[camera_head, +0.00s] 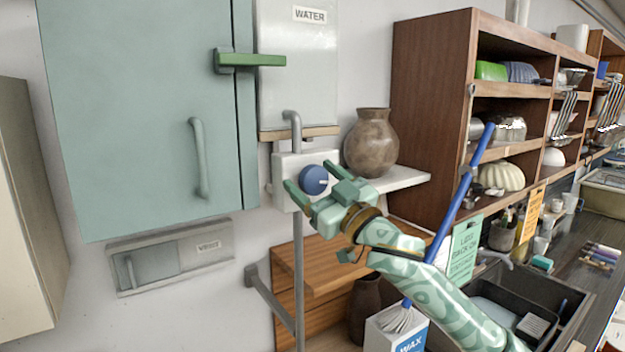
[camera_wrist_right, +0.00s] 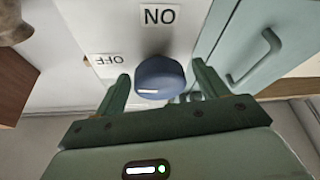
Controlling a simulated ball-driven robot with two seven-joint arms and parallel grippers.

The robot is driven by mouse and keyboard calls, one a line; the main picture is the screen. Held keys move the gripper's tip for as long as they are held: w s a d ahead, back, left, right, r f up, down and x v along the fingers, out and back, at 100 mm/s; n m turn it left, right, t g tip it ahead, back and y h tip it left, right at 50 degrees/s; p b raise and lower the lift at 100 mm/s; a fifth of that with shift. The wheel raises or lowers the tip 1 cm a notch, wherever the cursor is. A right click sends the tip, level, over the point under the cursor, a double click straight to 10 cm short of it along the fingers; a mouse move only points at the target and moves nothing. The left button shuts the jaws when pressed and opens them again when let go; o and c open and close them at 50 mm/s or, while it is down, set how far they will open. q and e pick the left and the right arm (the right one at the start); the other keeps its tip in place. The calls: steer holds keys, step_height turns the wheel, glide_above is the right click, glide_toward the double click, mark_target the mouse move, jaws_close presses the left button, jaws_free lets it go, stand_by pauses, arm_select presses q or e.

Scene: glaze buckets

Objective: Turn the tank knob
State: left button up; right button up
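The tank knob (camera_head: 314,180) is a round blue knob with a white mark, on a white box (camera_head: 283,163) under the water tank (camera_head: 297,75). In the right wrist view the knob (camera_wrist_right: 160,78) sits between the fingertips, with an ON label (camera_wrist_right: 160,16) and an OFF label (camera_wrist_right: 108,60) beside it. My right gripper (camera_head: 314,188) is open, its green fingers on either side of the knob with gaps showing; the wrist view also shows it open (camera_wrist_right: 162,88). I cannot tell whether a finger touches the knob. My left gripper is not in view.
A brown vase (camera_head: 371,143) stands on a white shelf (camera_head: 405,180) right of the knob. A vertical grey pipe (camera_head: 298,270) runs below the box. A pale green cabinet (camera_head: 140,110) hangs at left. A blue-handled brush (camera_head: 460,195) leans at right, behind my right arm.

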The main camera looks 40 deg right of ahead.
steer(key=c, duration=0.9)
steer(key=shift+r+n+y+p, duration=0.1)
steer(key=shift+n+y+p, duration=0.5)
steer(key=shift+n, duration=0.5)
steer(key=shift+n+y, duration=0.4)
steer(key=shift+n, duration=0.3)
steer(key=o, duration=0.9)
steer(key=shift+c, duration=0.2)
steer(key=shift+o, duration=0.5)
